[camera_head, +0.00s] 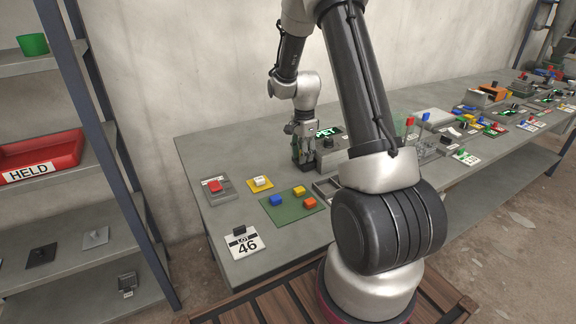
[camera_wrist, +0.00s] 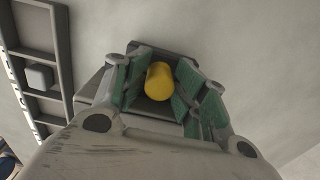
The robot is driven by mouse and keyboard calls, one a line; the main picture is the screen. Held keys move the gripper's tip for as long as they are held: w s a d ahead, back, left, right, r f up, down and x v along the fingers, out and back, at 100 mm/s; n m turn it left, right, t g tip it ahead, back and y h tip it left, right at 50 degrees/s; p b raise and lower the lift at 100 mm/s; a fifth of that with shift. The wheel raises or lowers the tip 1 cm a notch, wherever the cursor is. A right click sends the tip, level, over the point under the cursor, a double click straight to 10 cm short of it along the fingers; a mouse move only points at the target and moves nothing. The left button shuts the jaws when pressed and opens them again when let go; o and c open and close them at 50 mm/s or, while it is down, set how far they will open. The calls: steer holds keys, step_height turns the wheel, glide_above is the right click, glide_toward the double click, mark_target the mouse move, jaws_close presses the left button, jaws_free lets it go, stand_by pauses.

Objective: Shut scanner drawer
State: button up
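The scanner (camera_head: 333,157) is a grey box on the bench near the wall, with a lit green PET display (camera_head: 327,132). My gripper (camera_head: 303,160) points down just left of the scanner, low over the bench. In the wrist view my gripper (camera_wrist: 160,88) has its green-padded fingers apart, on either side of a yellow cylinder (camera_wrist: 159,80). A dark drawer-like part (camera_wrist: 165,50) shows behind the cylinder. I cannot tell whether the pads touch the cylinder. In the head view my fingers hide the drawer area, so how far it is out is unclear.
A green mat (camera_head: 289,213) with coloured blocks and a red button box (camera_head: 217,188) lie left of the scanner. A compartment tray (camera_head: 325,190) stands in front, partly behind my arm. A shelf with a red HELD tray (camera_head: 60,150) stands at left.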

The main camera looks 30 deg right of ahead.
steer(key=shift+s+d, duration=0.15)
steer(key=o, duration=0.6)
steer(key=shift+w+d+r, duration=0.1)
steer(key=shift+w+r, duration=0.05)
steer(key=shift+r, duration=1.05)
steer(key=shift+w+d+r, duration=0.1)
steer(key=shift+w+r, duration=0.05)
steer(key=shift+r, duration=1)
steer(key=shift+c, duration=0.2)
steer(key=shift+o, duration=0.8)
steer(key=shift+s+r, duration=0.1)
steer(key=shift+r, duration=0.3)
steer(key=shift+o, duration=0.2)
steer(key=shift+a+r, duration=0.15)
steer(key=shift+r, duration=0.7)
steer(key=shift+s, duration=0.1)
steer(key=shift+a, duration=0.1)
